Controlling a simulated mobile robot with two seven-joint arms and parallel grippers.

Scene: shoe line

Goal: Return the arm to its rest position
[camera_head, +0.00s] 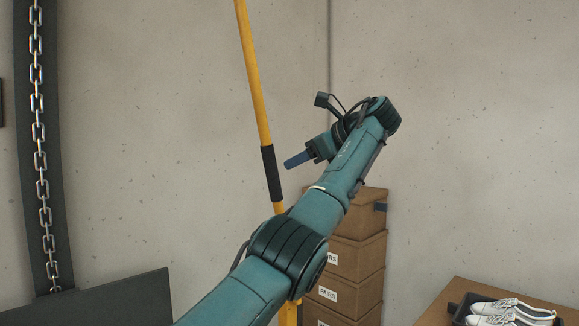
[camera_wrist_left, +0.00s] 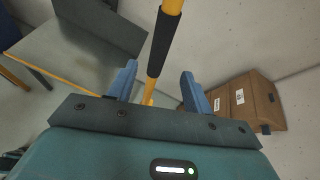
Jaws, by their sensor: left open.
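My left arm reaches in from the bottom of the head view, raised, with its elbow low and its wrist up near the middle. My left gripper (camera_head: 290,162) points to the left, with blue fingers. In the left wrist view the gripper (camera_wrist_left: 158,85) has its two blue fingers well apart, with nothing held between them. A yellow pole with a black grip shows beyond the fingers there. My right gripper is in neither view.
The yellow pole (camera_head: 253,80) stands behind my arm. Brown boxes (camera_head: 357,255) labelled PAIRS are stacked behind it. A tray (camera_head: 459,312) with white shoes (camera_head: 505,309) sits on a brown table (camera_head: 440,302) at the lower right. A chain (camera_head: 40,130) hangs at the left. A dark panel (camera_head: 110,305) is at the lower left.

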